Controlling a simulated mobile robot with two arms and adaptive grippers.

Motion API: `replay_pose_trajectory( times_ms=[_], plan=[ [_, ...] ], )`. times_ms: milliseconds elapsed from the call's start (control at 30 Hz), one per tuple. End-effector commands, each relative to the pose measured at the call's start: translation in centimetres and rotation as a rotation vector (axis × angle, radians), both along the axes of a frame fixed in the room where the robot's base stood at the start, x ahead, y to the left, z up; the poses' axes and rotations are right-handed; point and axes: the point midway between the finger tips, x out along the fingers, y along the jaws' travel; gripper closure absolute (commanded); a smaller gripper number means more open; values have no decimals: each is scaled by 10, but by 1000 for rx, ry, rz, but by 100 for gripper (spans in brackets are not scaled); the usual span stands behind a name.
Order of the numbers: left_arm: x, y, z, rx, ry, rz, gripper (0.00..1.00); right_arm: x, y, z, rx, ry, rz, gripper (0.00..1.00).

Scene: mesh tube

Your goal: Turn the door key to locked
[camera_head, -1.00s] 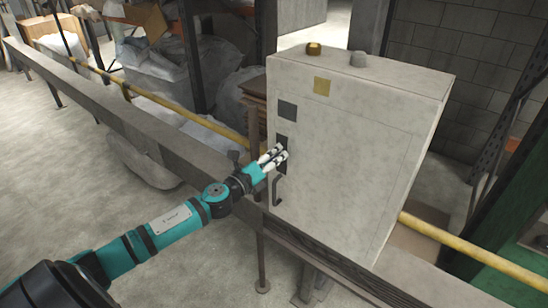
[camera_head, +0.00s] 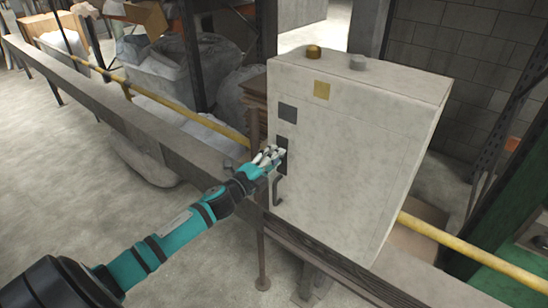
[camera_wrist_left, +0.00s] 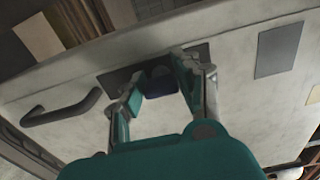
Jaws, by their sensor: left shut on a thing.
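A light grey cabinet (camera_head: 352,150) stands on a beam, with its door facing my left arm. A dark lock plate (camera_head: 282,143) is on the door above a black bent handle (camera_head: 277,190). My left gripper (camera_head: 272,156) is at this plate. In the left wrist view its fingers (camera_wrist_left: 163,88) are closed around a small dark key (camera_wrist_left: 160,82) in front of the plate (camera_wrist_left: 122,78). The key's exact angle is hard to tell. The handle (camera_wrist_left: 62,108) shows to the left there. My right gripper is not in view.
A grey square plate (camera_head: 287,112) and a yellow label (camera_head: 322,88) are higher on the door. Two knobs, one golden (camera_head: 313,51), sit on top. A yellow rail (camera_head: 470,250) and the beam run past the cabinet. Wrapped bags (camera_head: 160,75) lie behind.

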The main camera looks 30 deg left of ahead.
Motion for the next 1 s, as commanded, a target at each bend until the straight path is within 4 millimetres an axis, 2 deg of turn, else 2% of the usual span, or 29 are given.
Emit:
replay_pose_trajectory(
  times_ms=[533,567,700,767,1000],
  plan=[
    [0,1,0,-27,2,2,100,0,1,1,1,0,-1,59],
    [0,1,0,-27,2,2,67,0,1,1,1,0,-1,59],
    [0,1,0,-26,2,1,49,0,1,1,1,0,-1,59],
    [0,1,0,-25,2,1,44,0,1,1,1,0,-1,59],
    [0,0,0,-25,3,1,44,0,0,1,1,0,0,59]
  ],
)
